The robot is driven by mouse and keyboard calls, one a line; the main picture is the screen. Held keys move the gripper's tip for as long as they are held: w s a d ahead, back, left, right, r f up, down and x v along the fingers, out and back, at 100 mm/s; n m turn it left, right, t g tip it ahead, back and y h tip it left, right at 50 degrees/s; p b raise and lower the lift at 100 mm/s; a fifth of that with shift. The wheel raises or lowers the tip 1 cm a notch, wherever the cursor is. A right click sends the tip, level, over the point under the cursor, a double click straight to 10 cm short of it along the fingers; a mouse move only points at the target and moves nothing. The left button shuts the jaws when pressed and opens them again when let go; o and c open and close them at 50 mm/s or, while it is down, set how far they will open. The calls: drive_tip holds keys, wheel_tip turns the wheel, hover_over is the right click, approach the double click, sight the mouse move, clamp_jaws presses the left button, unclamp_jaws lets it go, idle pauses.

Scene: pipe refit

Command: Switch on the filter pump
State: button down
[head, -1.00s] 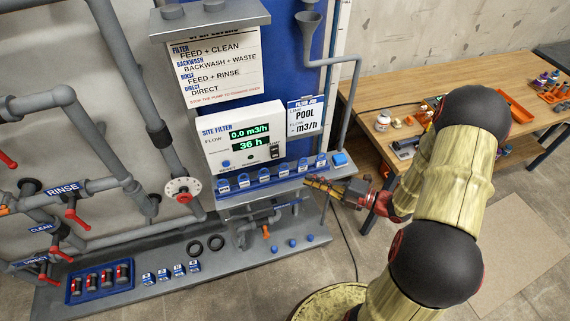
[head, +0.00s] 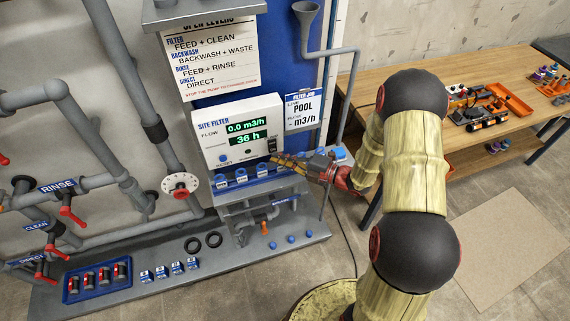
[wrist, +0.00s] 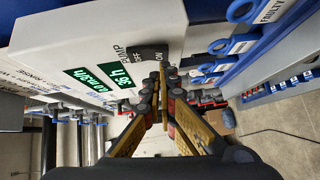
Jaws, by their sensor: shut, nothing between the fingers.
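The white site filter box (head: 210,131) stands on the grey shelf, with green readouts of 0.0 m3/h and 36 h (head: 247,139). Its dark pump switch (wrist: 148,54) shows in the wrist view, with the word PUMP beside it and a partly hidden OFF-like label. My gripper (head: 273,156) is shut and empty, in front of the box's lower right corner. In the wrist view the closed fingertips (wrist: 161,72) are right beside the switch; I cannot tell whether they touch it. The switch's position is not clear.
A blue rail with labelled tags (head: 240,177) runs under the box, close to my gripper. Red-handled valves (head: 71,208) and grey pipes stand at left. A wooden bench (head: 460,154) with parts is at right.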

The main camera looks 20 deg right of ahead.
drive_tip(key=shift+w, duration=0.25)
drive_tip(key=shift+w+f+n, duration=0.3)
drive_tip(key=shift+w, duration=0.15)
drive_tip(key=s+d+f+p, duration=0.1)
drive_tip(key=s+d, duration=0.6)
drive_tip(key=s, duration=0.4)
drive_tip(key=shift+f+t+y+p, duration=0.2)
drive_tip(key=shift+t+y+p, duration=0.1)
idle(0.4)
